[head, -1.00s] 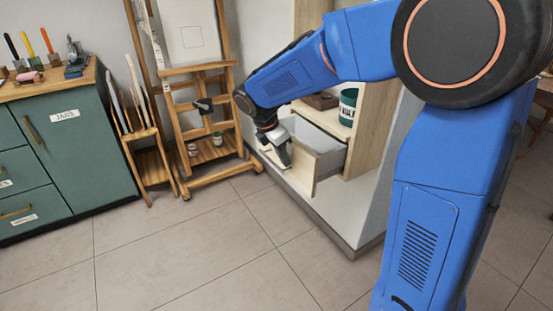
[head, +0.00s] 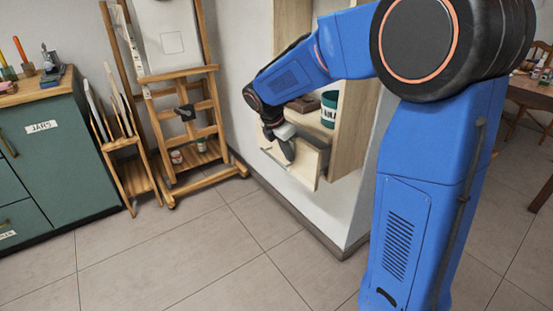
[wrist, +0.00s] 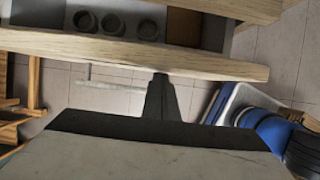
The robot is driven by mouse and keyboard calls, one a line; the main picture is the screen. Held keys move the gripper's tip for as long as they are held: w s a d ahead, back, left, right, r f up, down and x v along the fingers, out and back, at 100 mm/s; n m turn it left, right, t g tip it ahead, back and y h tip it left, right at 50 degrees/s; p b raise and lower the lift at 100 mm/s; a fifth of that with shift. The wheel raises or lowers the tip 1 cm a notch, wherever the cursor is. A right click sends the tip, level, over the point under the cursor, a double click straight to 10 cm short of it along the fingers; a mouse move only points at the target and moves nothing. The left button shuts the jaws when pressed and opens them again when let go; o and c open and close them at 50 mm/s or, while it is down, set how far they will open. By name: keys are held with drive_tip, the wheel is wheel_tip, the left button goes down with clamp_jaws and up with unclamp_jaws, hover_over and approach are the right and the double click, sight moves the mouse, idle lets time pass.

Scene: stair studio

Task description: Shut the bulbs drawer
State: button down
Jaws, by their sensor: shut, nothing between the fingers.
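The drawer (head: 306,168) is partly open, its pale wood front standing out from the wooden cabinet; no label on it is readable. My gripper (head: 289,152) is shut and empty at the outer face of the drawer front, pointing down. In the wrist view, the drawer's front edge (wrist: 215,66) runs across the picture, with the shut fingertips (wrist: 160,78) right against or very close to it; contact is hard to tell. Several small round grey items (wrist: 115,22) lie inside the drawer.
A green-labelled jar (head: 329,108) and a brown box (head: 303,103) stand on the shelf above the drawer. A wooden easel (head: 190,130) stands left of the cabinet, with a rack (head: 128,160) and a green cabinet (head: 50,150) further left. The tiled floor (head: 200,260) in front is clear.

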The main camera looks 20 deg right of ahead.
drive_tip(key=d, duration=0.2)
drive_tip(key=w+d, duration=0.1)
drive_tip(key=d, duration=0.1)
drive_tip(key=w+d, duration=0.1)
drive_tip(key=d, duration=0.1)
drive_tip(key=shift+r, duration=0.1)
drive_tip(key=a, duration=0.2)
drive_tip(key=s+a, duration=0.1)
drive_tip(key=a, duration=0.1)
drive_tip(key=shift+s+a+r, duration=0.15)
drive_tip(key=shift+s+a, duration=0.05)
drive_tip(key=v, duration=0.9)
drive_tip(key=s+d+r+m+t+y, duration=0.1)
drive_tip(key=s+d+m+t+y, duration=0.1)
drive_tip(key=s+m, duration=1.35)
drive_tip(key=s+f+m+y, duration=0.1)
drive_tip(key=s+f+m, duration=0.2)
drive_tip(key=s, duration=0.6)
drive_tip(key=s+f+m+t+y, duration=0.1)
drive_tip(key=s+f+m, duration=0.2)
drive_tip(key=s, duration=0.7)
drive_tip(key=shift+s+a+f, duration=0.15)
drive_tip(key=shift+a, duration=0.1)
